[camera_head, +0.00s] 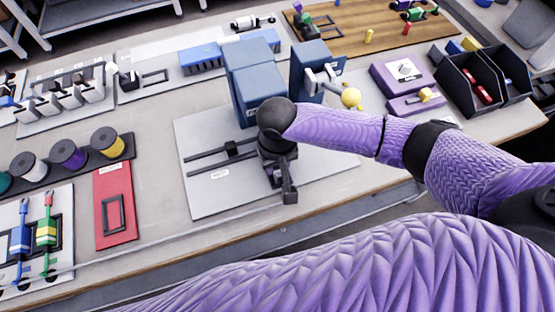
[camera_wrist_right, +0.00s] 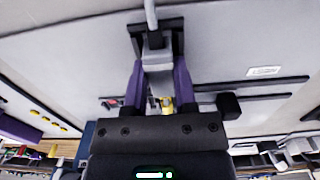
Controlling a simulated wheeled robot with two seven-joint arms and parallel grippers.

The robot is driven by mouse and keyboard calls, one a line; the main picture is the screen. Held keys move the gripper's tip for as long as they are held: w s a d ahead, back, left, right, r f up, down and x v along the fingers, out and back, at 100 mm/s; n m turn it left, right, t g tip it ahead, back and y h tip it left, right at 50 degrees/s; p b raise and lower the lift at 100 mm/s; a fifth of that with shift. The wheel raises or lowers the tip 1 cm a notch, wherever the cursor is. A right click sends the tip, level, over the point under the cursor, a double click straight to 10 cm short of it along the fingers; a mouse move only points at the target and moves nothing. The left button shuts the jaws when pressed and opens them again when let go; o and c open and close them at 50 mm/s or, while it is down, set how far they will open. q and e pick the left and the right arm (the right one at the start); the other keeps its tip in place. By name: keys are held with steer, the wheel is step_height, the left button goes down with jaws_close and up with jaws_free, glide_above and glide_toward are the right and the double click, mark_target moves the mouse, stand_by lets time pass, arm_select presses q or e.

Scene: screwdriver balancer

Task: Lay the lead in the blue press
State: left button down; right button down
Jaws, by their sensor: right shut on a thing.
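The blue press (camera_head: 256,85) stands on a pale grey plate behind my right gripper, with a second blue block (camera_head: 311,70) and a yellow-knobbed lever (camera_head: 350,97) at its right. My right gripper (camera_head: 286,182) is over the front of the plate, apart from the press. In the right wrist view its purple fingers (camera_wrist_right: 157,80) are shut on a grey end piece of the lead (camera_wrist_right: 152,14), which runs off the top edge. A dark bracket-like piece (camera_wrist_right: 177,40) is around that end piece; I cannot tell whether they touch. My left gripper is not in view.
Dark rails with a black slider (camera_head: 232,150) lie on the plate (camera_head: 205,200) left of my gripper. A red panel (camera_head: 115,228) and cable spools (camera_head: 70,155) are farther left. Purple boxes (camera_head: 402,75) and black bins (camera_head: 465,85) stand at the right.

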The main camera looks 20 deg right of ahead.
steer(key=shift+f, duration=0.1)
steer(key=shift+c, duration=1.7)
jaws_free()
step_height(320, 180, up, 9)
steer(key=p, duration=0.4)
steer(key=shift+r, duration=0.5)
